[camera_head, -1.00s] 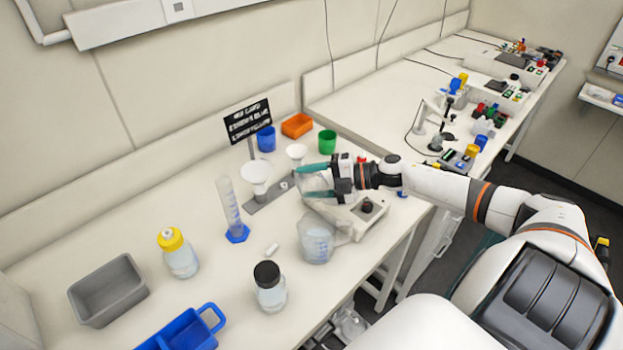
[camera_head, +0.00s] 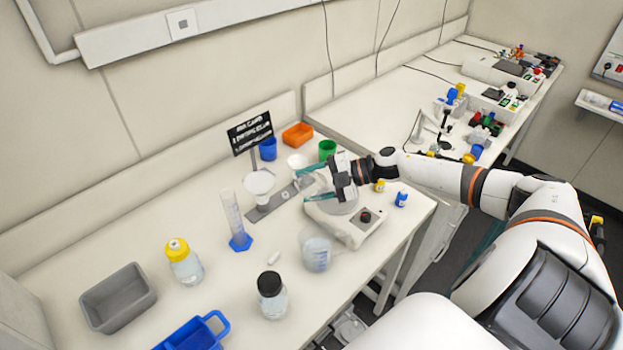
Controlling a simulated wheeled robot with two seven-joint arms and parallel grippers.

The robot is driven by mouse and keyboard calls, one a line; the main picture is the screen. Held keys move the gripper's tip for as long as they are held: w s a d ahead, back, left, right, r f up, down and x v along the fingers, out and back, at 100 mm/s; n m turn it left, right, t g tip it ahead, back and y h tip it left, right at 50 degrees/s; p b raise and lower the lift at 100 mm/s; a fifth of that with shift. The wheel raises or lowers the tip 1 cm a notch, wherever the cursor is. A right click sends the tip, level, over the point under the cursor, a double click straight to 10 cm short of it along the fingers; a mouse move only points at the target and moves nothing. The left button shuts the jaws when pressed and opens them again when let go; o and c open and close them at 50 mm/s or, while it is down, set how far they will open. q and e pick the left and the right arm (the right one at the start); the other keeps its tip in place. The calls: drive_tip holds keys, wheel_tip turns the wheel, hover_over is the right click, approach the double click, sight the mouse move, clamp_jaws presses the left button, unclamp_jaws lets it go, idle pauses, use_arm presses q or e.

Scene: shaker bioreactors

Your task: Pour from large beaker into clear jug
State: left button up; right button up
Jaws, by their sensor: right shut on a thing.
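My right gripper (camera_head: 314,183) has its teal fingers closed around the large beaker (camera_head: 325,181), which is clear and hard to make out. The gripper and beaker are over the back left part of the hotplate stirrer, and the beaker looks roughly upright. I cannot tell its liquid level. The clear jug (camera_head: 317,252) stands on the bench in front of the stirrer, below the gripper in the picture, apart from the beaker. It has blue markings. My left gripper is not in view.
The white stirrer (camera_head: 352,229) has a round grey plate. Small yellow (camera_head: 380,186) and blue (camera_head: 401,199) containers stand beside it. A funnel stand (camera_head: 262,212), measuring cylinder (camera_head: 235,222), black-capped bottle (camera_head: 272,298) and yellow-capped bottle (camera_head: 184,263) stand to the left.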

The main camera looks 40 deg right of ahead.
sight(308, 192)
drive_tip(key=shift+w+m+g, duration=0.1)
drive_tip(key=shift+m+g, duration=0.3)
drive_tip(key=shift+m, duration=0.1)
drive_tip(key=shift+f+m+g, duration=0.25)
drive_tip(key=shift+m+g, duration=0.05)
drive_tip(key=shift+m, duration=0.1)
drive_tip(key=shift+w+d+f+b, duration=0.1)
drive_tip(key=shift+w+f+b, duration=0.1)
drive_tip(key=shift+f+b, duration=0.2)
drive_tip(key=shift+w+d+f+b, duration=0.15)
drive_tip(key=shift+f+b, duration=0.1)
drive_tip(key=shift+f, duration=0.2)
drive_tip(key=shift+w+d+f+m+g+y+b, duration=0.1)
drive_tip(key=shift+w+f+m+g+y+b, duration=0.15)
drive_tip(key=shift+f+b, duration=0.2)
drive_tip(key=shift+w+d+f+m+g+y+b, duration=0.15)
drive_tip(key=shift+w+f+m+b, duration=0.1)
drive_tip(key=shift+f+m+b, duration=0.15)
drive_tip(key=shift+w+d+f+m+g+b, duration=0.1)
drive_tip(key=shift+w+f+m+g+b, duration=0.25)
drive_tip(key=shift+f+m+g+b, duration=0.15)
drive_tip(key=shift+f+m+g, duration=0.3)
drive_tip(key=shift+m, duration=0.25)
drive_tip(key=shift+s+a+f+m+g+y, duration=0.25)
drive_tip(key=shift+s+f+m+g+y, duration=0.3)
drive_tip(key=shift+m, duration=0.45)
drive_tip(key=shift+r, duration=0.1)
